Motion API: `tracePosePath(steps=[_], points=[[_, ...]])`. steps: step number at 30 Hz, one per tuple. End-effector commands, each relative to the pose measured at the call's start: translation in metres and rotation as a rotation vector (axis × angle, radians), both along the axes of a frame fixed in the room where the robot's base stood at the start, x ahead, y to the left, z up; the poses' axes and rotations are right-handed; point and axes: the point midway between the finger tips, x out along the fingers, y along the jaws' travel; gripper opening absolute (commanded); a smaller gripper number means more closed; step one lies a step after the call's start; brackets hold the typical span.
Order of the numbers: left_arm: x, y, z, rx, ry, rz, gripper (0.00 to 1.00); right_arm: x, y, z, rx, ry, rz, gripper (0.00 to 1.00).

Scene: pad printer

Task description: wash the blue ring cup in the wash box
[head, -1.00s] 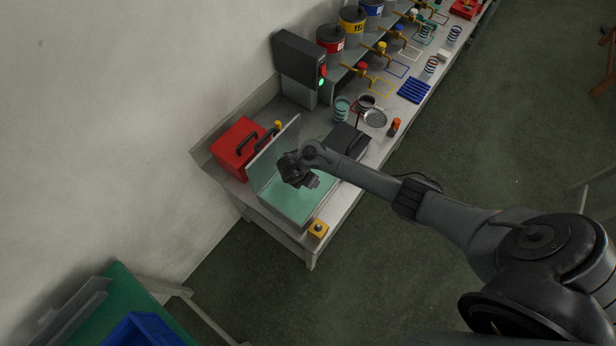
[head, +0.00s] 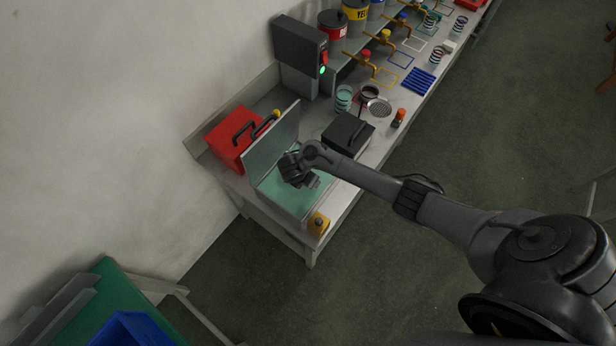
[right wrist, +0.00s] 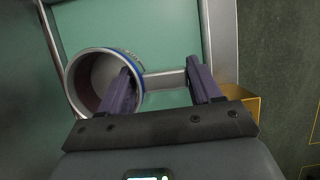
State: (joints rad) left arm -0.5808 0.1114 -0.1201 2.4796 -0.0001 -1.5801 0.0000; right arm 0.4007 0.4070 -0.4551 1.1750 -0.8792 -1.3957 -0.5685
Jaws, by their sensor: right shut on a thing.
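The wash box (head: 275,203) stands at the near end of the bench, its lid (head: 272,146) raised and its inside pale green. My right gripper (head: 305,180) is over the box opening. In the right wrist view, the blue ring cup (right wrist: 90,75) lies at the left finger of my right gripper (right wrist: 158,80), its open mouth tilted toward the camera and a blue band near its edge. The left finger overlaps the cup's wall; the exact grip is partly hidden. The cup is not clear in the head view. My left gripper is not in view.
A red case (head: 232,138) stands behind the lid. A black box (head: 348,134) is beside the wash box, and a yellow button box (head: 318,223) is at its front corner. Cups, a round grate (head: 379,108) and paint cans (head: 332,36) stand farther along the bench.

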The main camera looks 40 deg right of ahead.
Motion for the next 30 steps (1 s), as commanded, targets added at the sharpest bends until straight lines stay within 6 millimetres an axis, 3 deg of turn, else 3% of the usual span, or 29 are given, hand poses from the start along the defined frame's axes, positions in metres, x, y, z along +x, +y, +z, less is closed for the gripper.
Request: tracePosePath(steps=[21, 30], points=[[0.000, 0.003, -0.052, 0.014, -0.002, -0.009, 0.00, 0.000, 0.000, -0.067, 0.000, -0.001, -0.001, 0.22], [0.000, 0.003, -0.064, 0.011, -0.002, -0.007, 0.00, 0.000, 0.000, -0.082, 0.000, 0.000, -0.001, 0.22]])
